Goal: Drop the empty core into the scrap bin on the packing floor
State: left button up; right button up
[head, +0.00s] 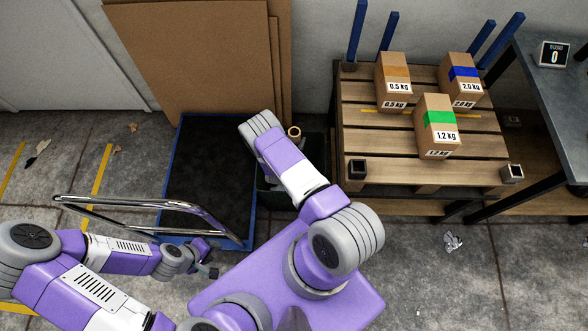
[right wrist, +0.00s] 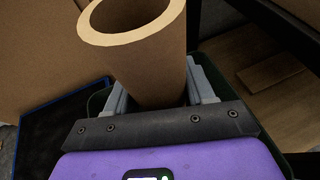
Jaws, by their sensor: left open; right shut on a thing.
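The empty core (right wrist: 150,60), a brown cardboard tube with a pale rim and open hollow end, stands between the fingers of my right gripper (right wrist: 155,92), which is shut on it. Its top also shows in the head view (head: 294,132), beside my right wrist. The dark green scrap bin (head: 274,198) stands on the floor below, partly hidden by my right arm. The core is over or at the bin's opening; its lower end is hidden, so I cannot tell how deep it reaches. My left gripper (head: 208,265) is open and empty, low near the chrome handle.
A blue-edged black platform (head: 205,165) with a chrome handle (head: 150,203) lies left of the bin. Cardboard sheets (head: 200,50) lean on the wall behind. A wooden pallet (head: 355,120) with three labelled boxes stands right. Crumpled scrap (head: 453,241) lies on otherwise open floor.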

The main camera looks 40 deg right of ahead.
notch_tip(320, 180, down, 5)
jog(key=b, duration=0.3)
jog(key=o, duration=1.1)
jog(key=shift+p+v, duration=1.2)
jog(key=shift+v, duration=2.65)
